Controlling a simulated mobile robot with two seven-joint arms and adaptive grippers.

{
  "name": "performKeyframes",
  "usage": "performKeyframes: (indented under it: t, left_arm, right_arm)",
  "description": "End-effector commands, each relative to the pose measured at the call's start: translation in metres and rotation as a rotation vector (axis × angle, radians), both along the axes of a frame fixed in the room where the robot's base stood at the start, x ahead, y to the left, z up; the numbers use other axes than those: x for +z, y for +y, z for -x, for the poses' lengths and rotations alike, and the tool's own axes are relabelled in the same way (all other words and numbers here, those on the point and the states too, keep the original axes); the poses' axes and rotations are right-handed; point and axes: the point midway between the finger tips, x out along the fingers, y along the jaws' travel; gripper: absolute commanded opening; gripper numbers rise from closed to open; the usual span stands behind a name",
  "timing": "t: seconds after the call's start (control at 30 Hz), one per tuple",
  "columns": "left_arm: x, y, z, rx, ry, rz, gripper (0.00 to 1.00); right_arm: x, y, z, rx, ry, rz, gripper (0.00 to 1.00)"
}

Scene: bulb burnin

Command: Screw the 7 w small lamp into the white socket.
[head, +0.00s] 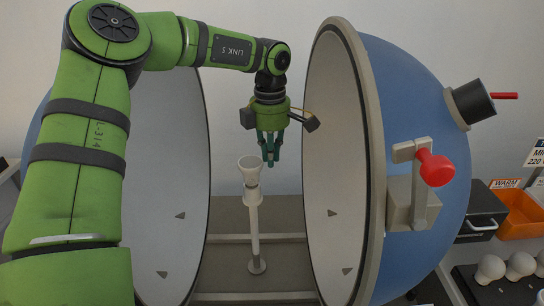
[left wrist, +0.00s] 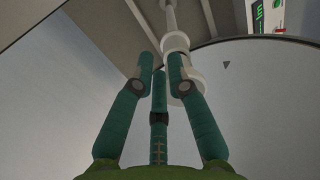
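The white socket (head: 249,170) stands upright on a thin white post between the two open sphere halves. White lamps (head: 490,268) stand in a dark rack at the lower right; I cannot tell which is the 7 W small one. My right gripper is out of view.
The left sphere half (head: 165,170) and the right sphere half (head: 330,160) flank the post closely. A red-knobbed latch (head: 435,168) sticks out from the right half. An orange bin (head: 522,215) and a black box (head: 482,215) stand at the right.

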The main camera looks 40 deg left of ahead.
Motion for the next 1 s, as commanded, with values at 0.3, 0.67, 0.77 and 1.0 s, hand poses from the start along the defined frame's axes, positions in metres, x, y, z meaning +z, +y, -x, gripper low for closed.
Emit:
performKeyframes:
  t: [0.3, 0.67, 0.77, 1.0]
  left_arm:
    - [-0.004, 0.030, 0.006, 0.650, 0.011, -0.009, 0.20]
    - [-0.004, 0.059, 0.010, 1.370, 0.014, -0.011, 0.20]
    - [-0.004, 0.067, 0.011, 1.568, 0.013, -0.012, 0.20]
    - [-0.002, 0.076, 0.010, 1.833, 0.010, -0.002, 0.20]
  right_arm:
    - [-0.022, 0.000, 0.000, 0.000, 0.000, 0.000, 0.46]
    - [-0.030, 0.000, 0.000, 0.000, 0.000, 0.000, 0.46]
    - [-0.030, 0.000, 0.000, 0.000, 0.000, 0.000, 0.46]
    - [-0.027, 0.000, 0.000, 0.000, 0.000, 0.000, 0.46]
